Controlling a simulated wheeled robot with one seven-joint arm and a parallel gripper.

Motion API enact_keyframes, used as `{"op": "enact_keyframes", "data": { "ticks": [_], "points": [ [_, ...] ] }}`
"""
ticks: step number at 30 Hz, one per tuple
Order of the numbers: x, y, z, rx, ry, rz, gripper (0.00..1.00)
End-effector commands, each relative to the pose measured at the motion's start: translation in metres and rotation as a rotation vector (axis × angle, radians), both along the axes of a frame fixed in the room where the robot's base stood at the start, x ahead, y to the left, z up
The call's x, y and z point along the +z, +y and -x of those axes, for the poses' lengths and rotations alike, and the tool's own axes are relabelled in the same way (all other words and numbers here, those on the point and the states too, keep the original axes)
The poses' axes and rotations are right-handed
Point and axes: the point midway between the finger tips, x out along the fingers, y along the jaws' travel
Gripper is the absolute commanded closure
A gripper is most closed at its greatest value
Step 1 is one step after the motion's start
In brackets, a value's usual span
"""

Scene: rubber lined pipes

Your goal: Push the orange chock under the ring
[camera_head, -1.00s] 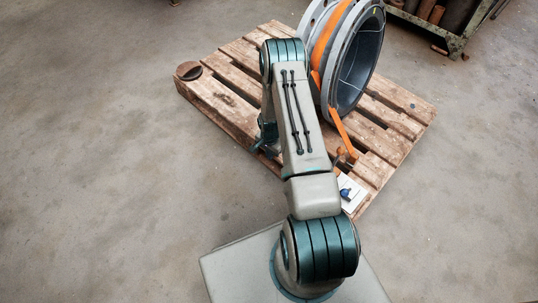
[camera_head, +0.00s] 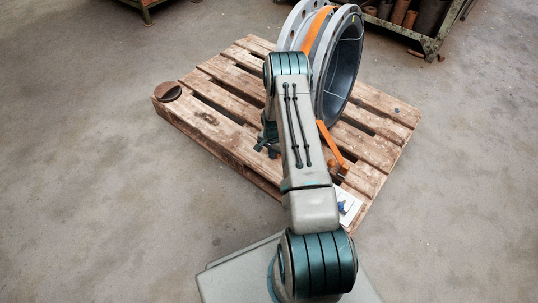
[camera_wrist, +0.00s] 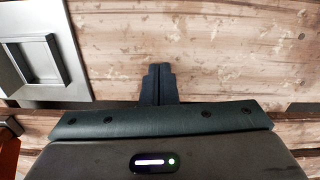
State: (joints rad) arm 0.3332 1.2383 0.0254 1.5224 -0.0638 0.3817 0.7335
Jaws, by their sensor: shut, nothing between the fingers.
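The ring (camera_head: 344,62) is a grey flanged pipe piece with a dark lining and an orange strap, standing on edge on the wooden pallet (camera_head: 222,99). In the head view my arm hides most of the gripper, left of the ring. I cannot tell its height above the boards.
A grey frame with a square recess (camera_wrist: 35,62) is left in the wrist view. A green rack (camera_head: 432,38) stands behind. Concrete floor around is clear.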

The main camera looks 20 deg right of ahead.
Motion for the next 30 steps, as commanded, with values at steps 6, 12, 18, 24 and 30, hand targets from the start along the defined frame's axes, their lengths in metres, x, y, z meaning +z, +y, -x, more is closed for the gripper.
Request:
{"op": "enact_keyframes", "data": {
  "ticks": [6,12,18,24,30],
  "points": [
    [0.001,0.004,0.003,-0.001,0.0,0.0,1.0],
    [0.002,0.032,0.017,-0.001,0.004,0.0,1.0],
    [0.054,0.031,0.015,-0.006,-0.002,0.001,1.0],
    [0.087,0.034,0.015,0.002,-0.002,0.001,1.0],
    [0.1,0.034,0.015,0.0,0.001,0.001,1.0]
  ]
}}
